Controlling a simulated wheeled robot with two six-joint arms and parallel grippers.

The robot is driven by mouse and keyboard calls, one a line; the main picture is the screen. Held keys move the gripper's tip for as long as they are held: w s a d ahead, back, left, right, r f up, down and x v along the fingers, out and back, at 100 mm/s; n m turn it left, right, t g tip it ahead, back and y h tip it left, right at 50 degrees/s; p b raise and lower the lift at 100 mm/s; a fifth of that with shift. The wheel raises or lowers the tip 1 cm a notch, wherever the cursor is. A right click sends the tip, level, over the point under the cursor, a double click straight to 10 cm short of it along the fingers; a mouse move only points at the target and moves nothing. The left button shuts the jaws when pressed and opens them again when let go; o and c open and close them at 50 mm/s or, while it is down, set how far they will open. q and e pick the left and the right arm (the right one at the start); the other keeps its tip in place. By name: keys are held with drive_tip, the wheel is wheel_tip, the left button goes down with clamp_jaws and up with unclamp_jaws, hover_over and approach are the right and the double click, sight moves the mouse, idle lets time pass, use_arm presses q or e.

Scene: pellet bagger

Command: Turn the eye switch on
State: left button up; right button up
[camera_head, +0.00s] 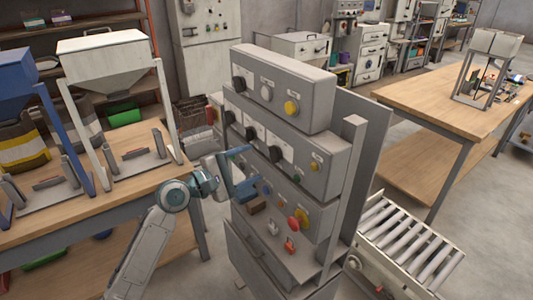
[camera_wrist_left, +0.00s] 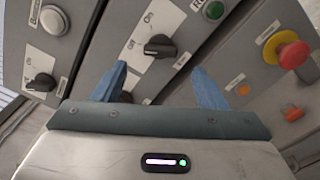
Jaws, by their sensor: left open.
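The grey control cabinet (camera_head: 310,165) carries several black rotary switches. In the wrist view a black rotary switch (camera_wrist_left: 158,46) on a white plate marked ON lies just beyond and between my fingertips. Another black switch (camera_wrist_left: 40,82) with a white plate is at the left. I cannot tell from the labels which one is the eye switch. My left gripper (camera_head: 240,169) is open in front of the cabinet; its two blue fingers also show in the wrist view (camera_wrist_left: 161,88), with nothing held between them. A further dark knob is partly hidden behind the left finger. My right gripper is not in view.
A red mushroom button (camera_head: 297,222) and a red-orange switch (camera_head: 290,245) sit low on the cabinet. A yellow button (camera_head: 291,107) is on its top box. A roller conveyor (camera_head: 410,246) stands right of it. A bench with a white hopper (camera_head: 105,52) is at left.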

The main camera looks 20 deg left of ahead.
sight(270, 156)
use_arm(q)
drive_tip(key=p+x, duration=0.1)
drive_tip(key=x, duration=0.4)
drive_tip(key=shift+s+r, duration=0.1)
drive_tip(key=shift+r, duration=0.05)
drive_tip(key=shift+w+d+p, duration=0.4)
drive_tip(key=shift+w+d, duration=0.05)
drive_tip(key=shift+w, duration=0.05)
drive_tip(key=shift+c, duration=0.4)
drive_tip(key=c, duration=0.9)
